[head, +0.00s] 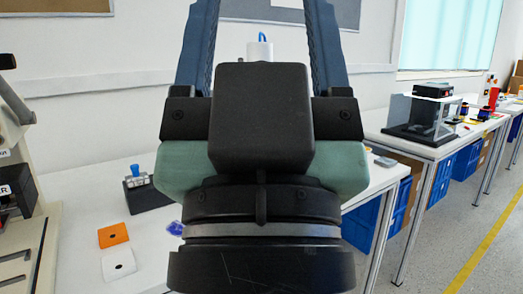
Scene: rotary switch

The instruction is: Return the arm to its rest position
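My gripper (261,12) fills the middle of the head view, with its dark body and green sides close to the camera. Its two long dark-blue fingers point up the picture and stand wide apart. Their tips run out of the top of the frame. I see nothing clamped between the fingers. My arm end hangs in front of the white table (85,190) and hides much of it. No rotary switch can be made out for certain.
A white cylinder with a blue loop (260,50) shows behind my gripper. A black block with a blue-and-white top (146,194), an orange square (113,236) and a white square (118,265) sit left. A beige machine (22,180) stands far left. Another table (420,146) is right.

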